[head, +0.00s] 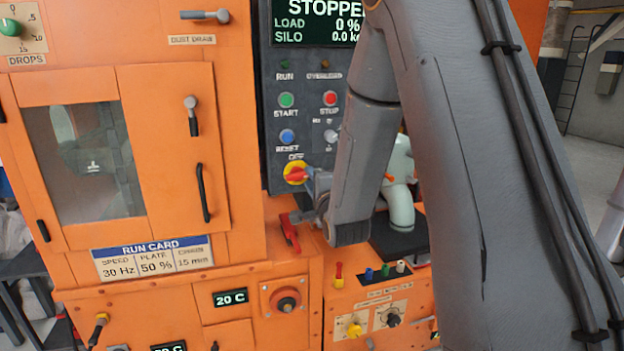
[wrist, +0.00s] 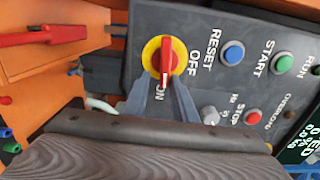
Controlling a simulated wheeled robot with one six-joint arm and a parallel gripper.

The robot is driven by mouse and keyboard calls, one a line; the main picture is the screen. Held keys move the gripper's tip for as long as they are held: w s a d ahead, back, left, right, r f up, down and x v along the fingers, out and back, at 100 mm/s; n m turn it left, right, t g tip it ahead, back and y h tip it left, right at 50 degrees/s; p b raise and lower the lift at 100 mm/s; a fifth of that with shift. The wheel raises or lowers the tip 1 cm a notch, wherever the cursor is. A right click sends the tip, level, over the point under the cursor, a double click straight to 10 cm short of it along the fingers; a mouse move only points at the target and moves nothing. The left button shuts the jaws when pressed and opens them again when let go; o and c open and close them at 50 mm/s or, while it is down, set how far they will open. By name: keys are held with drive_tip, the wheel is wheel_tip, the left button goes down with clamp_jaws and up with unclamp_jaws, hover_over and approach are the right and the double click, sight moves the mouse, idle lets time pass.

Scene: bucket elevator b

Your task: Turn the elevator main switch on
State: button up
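The main switch is a red handle on a yellow disc (head: 294,173), at the panel's lower left edge in the head view. In the wrist view its red handle (wrist: 167,62) lies upright in the picture, its lower end by the ON mark and the OFF mark to its right. In the head view the handle lies nearly level. My gripper (wrist: 164,84) is at the switch, one finger each side of the handle's lower end, with a small gap appearing between them. Contact with the handle is unclear. In the head view my arm hides part of the gripper.
The grey panel's display (head: 318,22) reads STOPPED. Green START (head: 286,100), red STOP (head: 329,98) and blue RESET (head: 287,137) buttons sit above the switch. A red lever (head: 289,232) stands below it, close to my gripper; it also shows in the wrist view (wrist: 45,36).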

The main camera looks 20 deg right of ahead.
drive_tip(key=shift+o, duration=0.7)
drive_tip(key=shift+a, duration=0.4)
drive_tip(key=s+b, duration=0.1)
drive_tip(key=s, duration=0.6)
drive_tip(key=shift+s+d, duration=0.25)
drive_tip(key=shift+s, duration=0.15)
